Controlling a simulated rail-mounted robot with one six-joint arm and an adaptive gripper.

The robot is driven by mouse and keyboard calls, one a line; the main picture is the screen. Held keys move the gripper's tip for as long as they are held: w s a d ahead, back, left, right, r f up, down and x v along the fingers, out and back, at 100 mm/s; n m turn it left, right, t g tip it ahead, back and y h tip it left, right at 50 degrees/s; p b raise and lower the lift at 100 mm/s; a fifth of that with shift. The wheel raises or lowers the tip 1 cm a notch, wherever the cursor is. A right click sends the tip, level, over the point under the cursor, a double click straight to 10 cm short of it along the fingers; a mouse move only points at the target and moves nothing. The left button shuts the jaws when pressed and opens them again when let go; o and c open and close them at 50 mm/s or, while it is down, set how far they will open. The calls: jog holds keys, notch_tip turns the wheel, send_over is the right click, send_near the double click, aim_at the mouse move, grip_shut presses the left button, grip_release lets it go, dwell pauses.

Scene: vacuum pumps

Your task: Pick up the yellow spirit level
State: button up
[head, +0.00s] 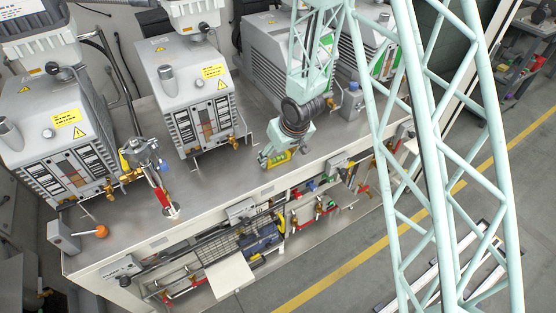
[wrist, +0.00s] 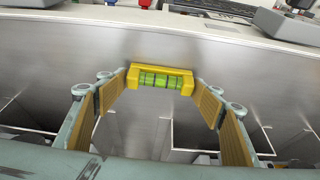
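The yellow spirit level (head: 279,159) is a short yellow block with a green vial window. It is near the front edge of the metal bench top in the head view. In the wrist view the spirit level (wrist: 160,78) is centred ahead, between and a little beyond the fingertips. My gripper (head: 273,153) is right at the level in the head view. In the wrist view my gripper (wrist: 160,100) is open, with tan ribbed pads on either side and a visible gap to the level. Nothing is held between the fingers.
The metal bench top (head: 215,180) is clear around the level. Grey pump units (head: 190,95) stand behind and to the left. A red-handled valve assembly (head: 152,175) stands on the bench at left. An orange knob (head: 101,231) is at the left end. Shelves with tools lie below the front edge.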

aim_at(279, 158)
jog(key=c, duration=0.5)
jog(key=shift+r, duration=0.15)
jog(key=shift+r+p, duration=1.05)
jog(key=shift+r, duration=0.7)
jog(key=shift+s+d+f, duration=0.1)
jog(key=shift+s+d, duration=0.05)
jog(key=shift+s, duration=0.3)
jog(key=s+d+r+b, duration=0.1)
jog(key=s+d+b, duration=0.2)
jog(key=s, duration=1.1)
jog(key=shift+s+d+r, duration=0.15)
jog(key=shift+s+d, duration=0.05)
jog(key=shift+d, duration=0.35)
